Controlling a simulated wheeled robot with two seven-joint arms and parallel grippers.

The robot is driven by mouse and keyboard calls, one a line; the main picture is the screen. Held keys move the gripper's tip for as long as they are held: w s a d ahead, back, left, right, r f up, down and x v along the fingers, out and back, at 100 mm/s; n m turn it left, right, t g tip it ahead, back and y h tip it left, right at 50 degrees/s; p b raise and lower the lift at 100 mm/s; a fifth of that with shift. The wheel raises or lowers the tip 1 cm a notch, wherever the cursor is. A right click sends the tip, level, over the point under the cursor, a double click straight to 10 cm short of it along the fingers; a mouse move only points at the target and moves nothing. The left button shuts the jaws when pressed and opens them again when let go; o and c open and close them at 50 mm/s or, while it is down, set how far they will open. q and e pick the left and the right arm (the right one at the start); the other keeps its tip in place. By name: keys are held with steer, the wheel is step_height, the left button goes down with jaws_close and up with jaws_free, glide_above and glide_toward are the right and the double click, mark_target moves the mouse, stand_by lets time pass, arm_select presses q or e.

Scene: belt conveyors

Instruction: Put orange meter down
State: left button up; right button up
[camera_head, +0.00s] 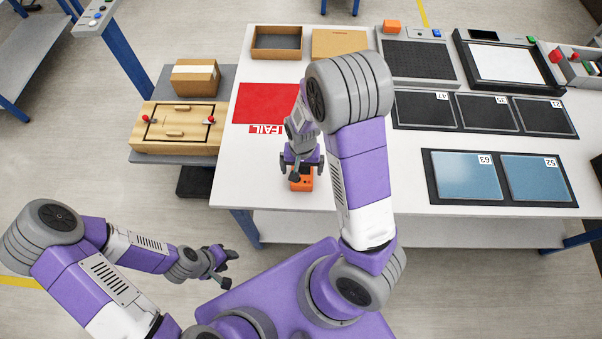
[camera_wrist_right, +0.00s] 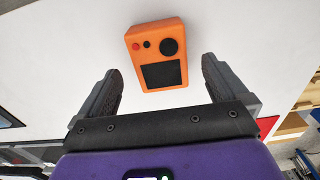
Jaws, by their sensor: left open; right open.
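The orange meter (camera_head: 302,182) lies on the white table near its front edge, below the red FAIL mat (camera_head: 262,103). In the right wrist view the meter (camera_wrist_right: 157,55) shows a dark screen, a black knob and a red button. My right gripper (camera_head: 301,168) is open just above the meter. In the wrist view its two fingers (camera_wrist_right: 160,84) stand on either side of the meter's near end, apart from it. My left gripper (camera_head: 229,269) is open and empty, off the table at the lower left.
A second orange block (camera_head: 392,27) sits at the back by a dark test panel (camera_head: 418,62). Numbered black trays (camera_head: 425,109) and blue trays (camera_head: 466,177) fill the right side. A wooden board (camera_head: 178,127) and cardboard box (camera_head: 195,77) stand left. White table beside the meter is clear.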

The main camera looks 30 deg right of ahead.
mark_target(302, 173)
step_height(302, 173, down, 5)
steer(key=shift+w+d+r+b, duration=0.1)
steer(key=shift+w+d+b, duration=0.05)
steer(key=shift+b, duration=0.5)
steer(key=shift+c, duration=0.3)
steer(key=shift+r, duration=0.1)
steer(key=c, duration=1.1)
